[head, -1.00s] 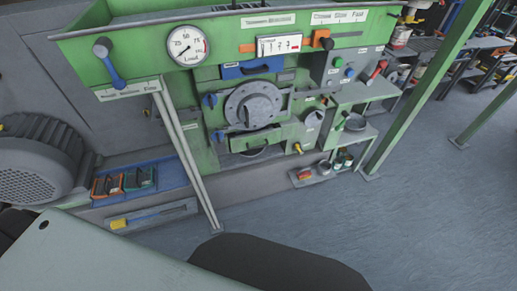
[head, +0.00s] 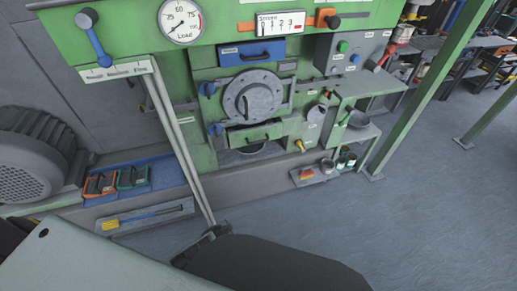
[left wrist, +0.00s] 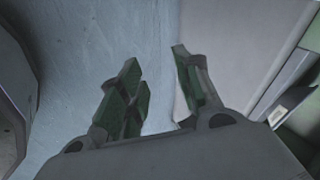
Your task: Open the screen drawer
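A blue drawer front (head: 252,52) with a dark handle and a small white label sits in the green machine, above the round bolted hatch (head: 253,96). It looks shut; its label is too small to read. A green drawer-like front (head: 255,134) with a handle is below the hatch, above a round opening. My left gripper (left wrist: 157,66) is open and empty in the left wrist view, its green-padded fingers apart over floor and a pale surface. It touches neither drawer. A dark part at the bottom of the head view may belong to it. My right gripper is not in view.
A load gauge (head: 181,22), a blue-handled lever (head: 94,40) and a stroke counter (head: 281,25) are on the machine. A sloping pole (head: 178,135) stands left of the hatch. A grey motor (head: 30,160) is at left. A green post (head: 420,85) stands right, with open floor beyond.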

